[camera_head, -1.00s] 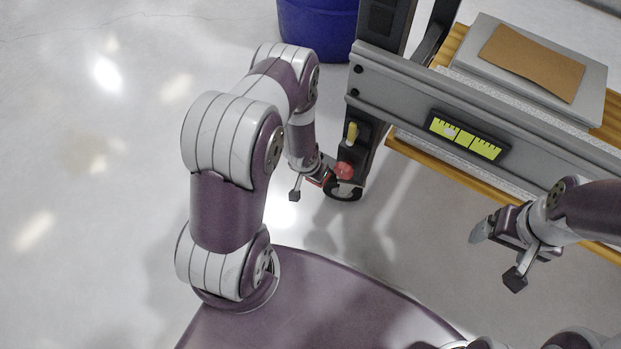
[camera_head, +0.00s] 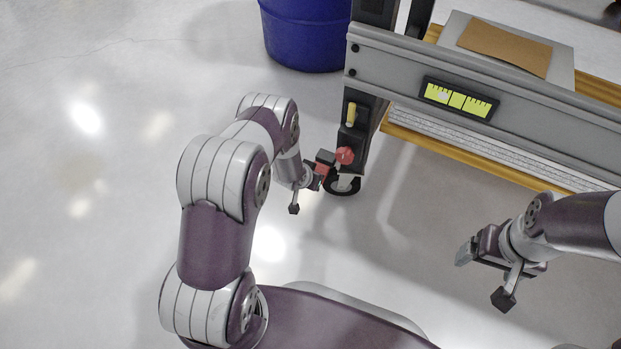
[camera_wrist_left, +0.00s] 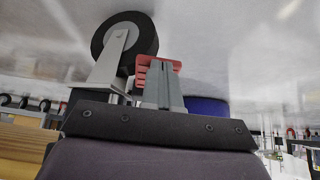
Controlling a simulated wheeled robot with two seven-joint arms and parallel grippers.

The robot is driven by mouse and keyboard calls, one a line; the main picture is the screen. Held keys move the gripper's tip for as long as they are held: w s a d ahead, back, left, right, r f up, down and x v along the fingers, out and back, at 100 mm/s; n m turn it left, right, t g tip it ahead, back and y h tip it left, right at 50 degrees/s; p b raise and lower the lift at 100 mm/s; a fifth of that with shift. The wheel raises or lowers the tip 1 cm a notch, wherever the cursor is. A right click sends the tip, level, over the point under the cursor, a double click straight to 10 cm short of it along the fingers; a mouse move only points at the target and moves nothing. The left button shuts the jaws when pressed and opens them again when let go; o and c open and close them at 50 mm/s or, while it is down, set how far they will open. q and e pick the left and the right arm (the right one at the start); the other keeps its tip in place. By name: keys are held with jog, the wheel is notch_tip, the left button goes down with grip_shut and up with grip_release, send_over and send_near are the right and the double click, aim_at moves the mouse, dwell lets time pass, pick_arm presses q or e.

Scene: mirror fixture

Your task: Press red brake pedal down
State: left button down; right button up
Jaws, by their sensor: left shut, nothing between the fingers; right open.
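The red brake pedal (camera_wrist_left: 142,70) shows in the left wrist view as a ribbed red plate beside the caster wheel (camera_wrist_left: 128,38). My left gripper (camera_wrist_left: 161,68) is shut and empty, its grey fingers overlapping the pedal in that view; contact cannot be told. In the head view, my left gripper (camera_head: 318,178) is low beside the black caster (camera_head: 342,187) at the foot of the fixture's post. Red pedal parts (camera_head: 322,170) show there, partly hidden by the gripper. My right gripper (camera_head: 467,247) is open and empty, well to the right.
A red knob (camera_head: 345,155) and a yellow handle (camera_head: 351,113) sit on the dark post above the caster. The grey fixture beam (camera_head: 480,75) carries a yellow level gauge (camera_head: 457,99). A blue bin (camera_head: 306,35) stands behind. Floor to the left is clear.

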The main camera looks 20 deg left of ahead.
pick_arm(q)
jog(key=shift+r, duration=0.1)
pick_arm(e)
jog(key=shift+r, duration=0.1)
pick_arm(q)
jog(key=shift+r+p, duration=0.7)
jog(key=shift+p, duration=0.1)
pick_arm(e)
jog(key=shift+r, duration=0.7)
